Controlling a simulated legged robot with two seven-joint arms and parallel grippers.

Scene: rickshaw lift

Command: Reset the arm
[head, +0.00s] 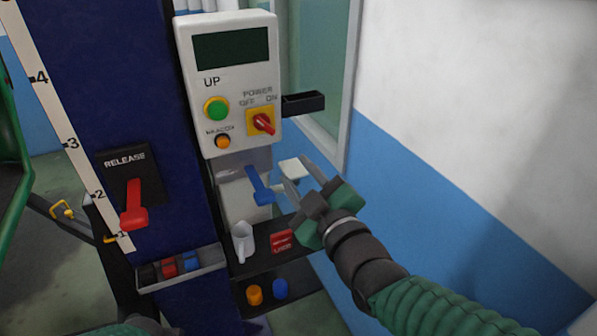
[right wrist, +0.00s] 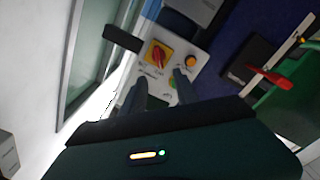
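My right gripper (head: 296,177) reaches in from the lower right in the head view. Its two fingers are apart with nothing between them. The fingertips are just right of a blue lever (head: 260,187) below the control box; I cannot tell whether they touch it. In the right wrist view the two fingers of the right gripper (right wrist: 161,86) are spread in front of the control box (right wrist: 148,70). A bit of green sleeve, likely my left arm, shows at the bottom edge of the head view. The left gripper is out of view.
The control box (head: 230,70) has a green button (head: 216,109), a red power switch (head: 263,122) and an orange button (head: 223,141). A red release lever (head: 134,205) is on the blue post (head: 110,60). A wall (head: 480,110) stands right.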

